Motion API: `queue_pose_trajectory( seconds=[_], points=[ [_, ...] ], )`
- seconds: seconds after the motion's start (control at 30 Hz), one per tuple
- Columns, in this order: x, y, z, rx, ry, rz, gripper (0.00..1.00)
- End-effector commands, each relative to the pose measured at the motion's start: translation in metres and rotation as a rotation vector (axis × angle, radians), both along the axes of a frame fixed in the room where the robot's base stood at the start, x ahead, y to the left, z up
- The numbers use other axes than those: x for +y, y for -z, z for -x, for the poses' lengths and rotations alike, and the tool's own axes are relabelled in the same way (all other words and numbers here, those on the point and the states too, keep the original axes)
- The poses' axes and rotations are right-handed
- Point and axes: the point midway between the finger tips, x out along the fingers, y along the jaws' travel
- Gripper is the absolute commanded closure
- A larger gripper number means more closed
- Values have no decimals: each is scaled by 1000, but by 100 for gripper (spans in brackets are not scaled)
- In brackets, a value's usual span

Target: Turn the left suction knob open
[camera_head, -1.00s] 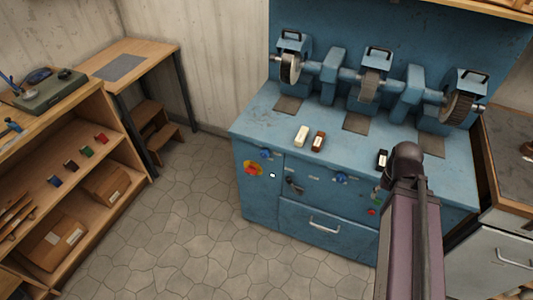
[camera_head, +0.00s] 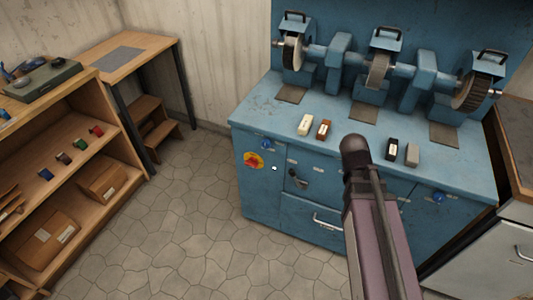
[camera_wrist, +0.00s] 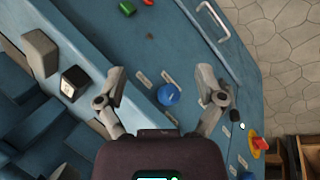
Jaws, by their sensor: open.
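The left suction knob (camera_head: 265,145), a small blue knob, sits high on the bench's front at its left end, above a yellow-and-red switch (camera_head: 253,160). In the wrist view, a blue knob (camera_wrist: 247,176) at the bottom edge, near that switch, appears to be the left one. My gripper (camera_wrist: 163,74) is open and empty. Its fingers lie either side of another blue knob (camera_wrist: 168,95), apparently the middle one; I cannot tell how far off it is. My arm hides that knob and my gripper in the head view.
Floor is clear left of the bench.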

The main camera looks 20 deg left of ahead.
Motion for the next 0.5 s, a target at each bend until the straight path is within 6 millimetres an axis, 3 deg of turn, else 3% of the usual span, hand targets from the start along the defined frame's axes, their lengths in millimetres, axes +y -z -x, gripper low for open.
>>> queue_pose_trajectory(
  seconds=[0.03,0.27,0.5],
  points=[
    [12,16,-6,-9,-71,48,12],
    [60,37,-26,-49,-375,283,12],
    [123,54,-38,-88,-677,550,12]
  ],
)
